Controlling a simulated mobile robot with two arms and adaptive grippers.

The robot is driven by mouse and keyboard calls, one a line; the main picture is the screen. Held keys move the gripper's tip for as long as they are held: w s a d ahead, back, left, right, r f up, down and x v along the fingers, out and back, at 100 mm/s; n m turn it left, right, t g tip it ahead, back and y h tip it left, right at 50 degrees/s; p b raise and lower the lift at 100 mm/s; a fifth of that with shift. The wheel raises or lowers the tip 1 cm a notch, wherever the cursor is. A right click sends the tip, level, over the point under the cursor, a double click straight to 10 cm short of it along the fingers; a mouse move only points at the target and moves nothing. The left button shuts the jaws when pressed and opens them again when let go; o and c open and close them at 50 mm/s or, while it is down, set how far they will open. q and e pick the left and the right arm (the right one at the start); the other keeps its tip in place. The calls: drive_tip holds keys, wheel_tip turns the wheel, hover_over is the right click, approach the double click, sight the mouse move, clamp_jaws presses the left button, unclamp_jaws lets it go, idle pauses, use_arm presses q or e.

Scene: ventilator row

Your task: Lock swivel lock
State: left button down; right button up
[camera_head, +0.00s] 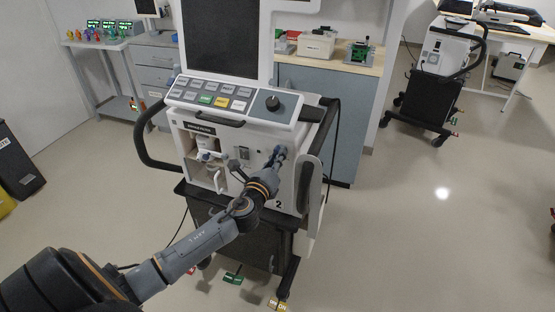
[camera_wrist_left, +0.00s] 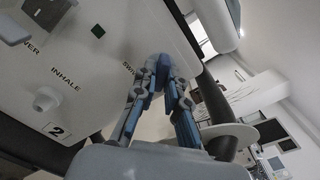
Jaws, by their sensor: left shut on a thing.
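The ventilator (camera_head: 240,130) stands on a dark cart ahead of me, its white front panel facing me. My left arm reaches to the right part of that panel, and my left gripper (camera_head: 279,156) is against it there. In the left wrist view the gripper (camera_wrist_left: 160,75) is shut on a small blue piece (camera_wrist_left: 160,61) by the panel, beside a partly covered label that starts "SW". I take this piece for the swivel lock; the fingers hide most of it, so its turn position cannot be told. My right gripper is not in view.
The white panel (camera_wrist_left: 105,60) carries an "INHALE" port (camera_wrist_left: 46,99) and a label "2". The ventilator's dark side handle (camera_head: 147,140) sticks out left. Counters stand behind, and another machine on a cart (camera_head: 440,60) is far right.

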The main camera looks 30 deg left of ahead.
use_arm(q)
drive_tip(key=n, duration=1)
drive_tip(key=shift+r, duration=0.1)
drive_tip(key=shift+n, duration=0.4)
drive_tip(key=c, duration=1.4)
unclamp_jaws()
drive_tip(key=v, duration=1.2)
